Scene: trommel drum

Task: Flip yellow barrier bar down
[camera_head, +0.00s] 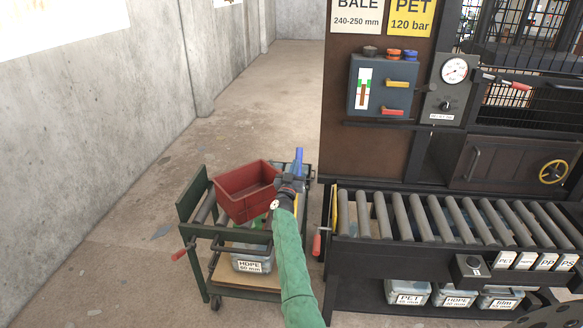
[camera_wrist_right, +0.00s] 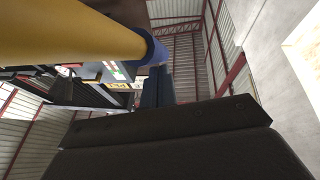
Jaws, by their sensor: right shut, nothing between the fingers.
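A narrow yellow bar (camera_head: 335,208) stands at the left end of the roller conveyor. My right gripper (camera_head: 299,160) is shut and empty, its blue fingertips pointing up over the cart's right side, left of the conveyor and apart from that bar. In the right wrist view, the blue fingers (camera_wrist_right: 157,87) are together. A large yellow cylinder (camera_wrist_right: 65,35) with a blue end crosses the upper left of that view, close to the camera; I cannot tell whether it is the same bar. A bit of yellow shows beside my wrist in the head view. My left gripper is not in view.
A green cart (camera_head: 192,195) carries a tilted red bin (camera_head: 245,190). A red-handled lever (camera_head: 317,242) hangs at the left end of the roller conveyor (camera_head: 430,218). A control box (camera_head: 380,88) is mounted behind.

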